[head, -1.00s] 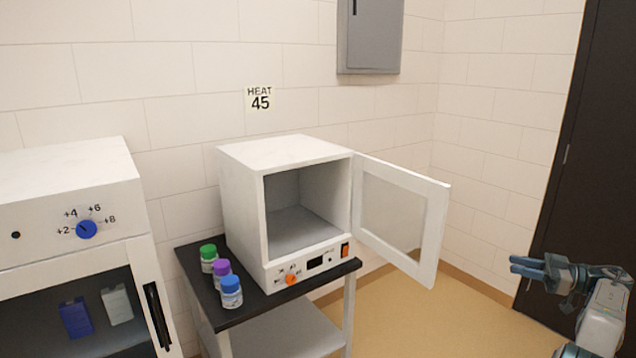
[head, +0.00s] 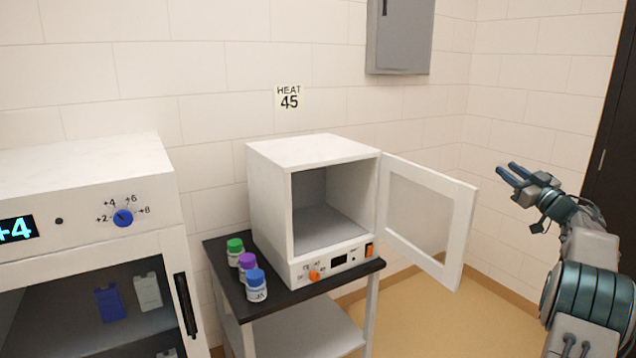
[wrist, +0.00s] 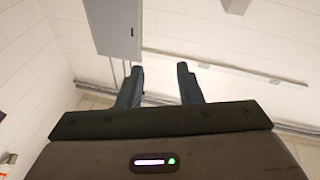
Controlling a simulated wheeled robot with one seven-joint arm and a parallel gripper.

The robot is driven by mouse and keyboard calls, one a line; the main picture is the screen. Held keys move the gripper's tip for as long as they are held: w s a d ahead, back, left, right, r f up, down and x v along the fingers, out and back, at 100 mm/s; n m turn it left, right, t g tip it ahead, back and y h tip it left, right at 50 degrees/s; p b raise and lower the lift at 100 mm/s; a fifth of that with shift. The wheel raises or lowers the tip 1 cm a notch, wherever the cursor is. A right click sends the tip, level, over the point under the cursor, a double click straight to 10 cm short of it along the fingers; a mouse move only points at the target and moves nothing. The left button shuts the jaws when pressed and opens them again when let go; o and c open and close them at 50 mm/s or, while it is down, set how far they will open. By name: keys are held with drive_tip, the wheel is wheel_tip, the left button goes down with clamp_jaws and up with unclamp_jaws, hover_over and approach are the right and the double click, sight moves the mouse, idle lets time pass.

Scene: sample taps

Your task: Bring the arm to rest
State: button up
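My gripper (head: 507,174) is raised at the right of the head view, to the right of the open oven door and apart from it. In the wrist view its two fingers (wrist: 160,84) stand apart with nothing between them. They point up toward the upper wall and ceiling. My arm comes up from the lower right corner of the head view.
A white oven (head: 314,155) stands on a black-topped cart (head: 226,262), its door (head: 428,220) swung open to the right. Bottles with green (head: 235,246), purple (head: 247,261) and blue (head: 256,276) caps stand beside it. A fridge (head: 80,190) is at left.

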drive_tip(key=a+r+m+h, duration=0.6)
drive_tip(key=a+h, duration=0.1)
drive_tip(key=h, duration=0.2)
drive_tip(key=s+a+f+m+g+h, duration=0.3)
drive_tip(key=s+a, duration=0.3)
drive_tip(key=s+a+f+n+g+y, duration=0.1)
drive_tip(key=s+a+f+g, duration=0.3)
drive_tip(key=s, duration=0.9)
drive_tip(key=s+a+f+n+g+y, duration=0.1)
drive_tip(key=s+a+f+g, duration=0.4)
drive_tip(key=s+a+f, duration=0.6)
drive_tip(key=s+a+f+g+y, duration=0.2)
drive_tip(key=s+a+f+g, duration=0.2)
drive_tip(key=s+a+f, duration=0.4)
drive_tip(key=s+f, duration=0.1)
drive_tip(key=s, duration=0.6)
drive_tip(key=shift+n+g, duration=0.4)
